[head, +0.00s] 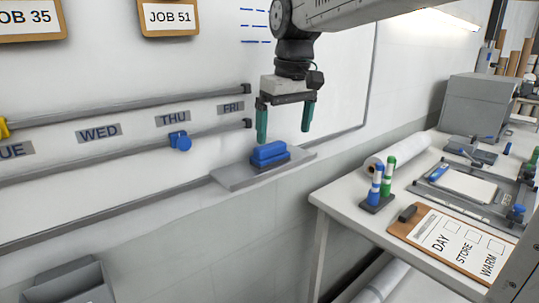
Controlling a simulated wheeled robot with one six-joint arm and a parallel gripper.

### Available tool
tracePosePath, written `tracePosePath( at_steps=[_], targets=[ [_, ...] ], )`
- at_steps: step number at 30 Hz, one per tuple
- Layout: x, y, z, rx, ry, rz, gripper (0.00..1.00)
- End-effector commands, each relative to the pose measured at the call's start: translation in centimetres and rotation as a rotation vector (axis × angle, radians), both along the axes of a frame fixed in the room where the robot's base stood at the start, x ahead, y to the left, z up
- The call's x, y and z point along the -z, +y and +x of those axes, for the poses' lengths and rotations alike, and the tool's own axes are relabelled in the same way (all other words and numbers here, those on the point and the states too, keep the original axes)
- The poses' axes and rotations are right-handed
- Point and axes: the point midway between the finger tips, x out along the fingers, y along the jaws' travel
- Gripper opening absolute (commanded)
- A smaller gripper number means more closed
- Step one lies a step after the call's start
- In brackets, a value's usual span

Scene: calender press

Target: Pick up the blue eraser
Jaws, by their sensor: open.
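The blue eraser (269,153) lies on a small grey ledge (234,177) at the lower edge of the whiteboard. It has a blue body and a darker underside. My gripper (284,140) hangs above and slightly right of the eraser, with its two green fingers pointing down. The fingers are apart, and nothing shows between them. The left fingertip comes close to the eraser in the picture; whether it touches cannot be told from this one view.
A blue knob (180,141) sits on the rail under the THU label. A white table (340,195) at the right holds blue and green markers (382,178), a paper roll (398,153) and a clipboard (408,228). A grey bin (75,285) is at the lower left.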

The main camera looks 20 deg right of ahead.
Motion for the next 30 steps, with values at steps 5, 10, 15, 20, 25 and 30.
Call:
tracePosePath(
  at_steps=[5,10,15,20,25,30],
  targets=[
    [-0.5,0.6,4.0,-0.04,0.0,0.001,1.0],
    [0.7,0.7,4.8,-0.048,0.0,0.001,1.0],
    [2.6,0.9,4.9,-0.047,0.0,0.001,1.0],
    [4.9,1.2,5.3,-0.047,0.0,0.001,1.0],
    [6.8,1.2,5.5,-0.046,-0.001,0.001,1.0],
    [7.0,1.3,5.6,-0.046,-0.002,0.001,1.0]
  ],
)
